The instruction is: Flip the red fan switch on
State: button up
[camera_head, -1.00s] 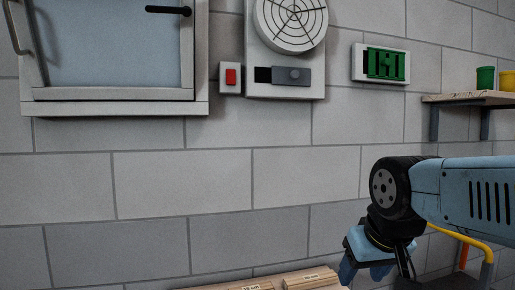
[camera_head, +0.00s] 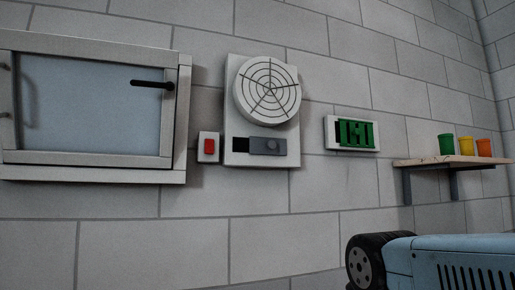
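The red fan switch (camera_head: 209,147) is a small red rocker on a white plate on the block wall. It sits just left of the fan unit and right of the window. I cannot tell its on or off position at this size.
A framed window or hatch (camera_head: 176,120) with a black handle (camera_head: 152,84) is at the left. A green-fronted panel (camera_head: 356,134) is right of the fan. A wooden shelf (camera_head: 430,162) holds green (camera_head: 446,147), yellow (camera_head: 467,146) and orange (camera_head: 484,147) cups. The wall below the switch is clear.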

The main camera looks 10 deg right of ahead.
aim_at(209, 143)
jog(key=z, duration=0.35)
jog(key=k, duration=1)
jog(key=u, duration=0.7)
jog(key=i, duration=1)
jog(key=z, duration=0.05)
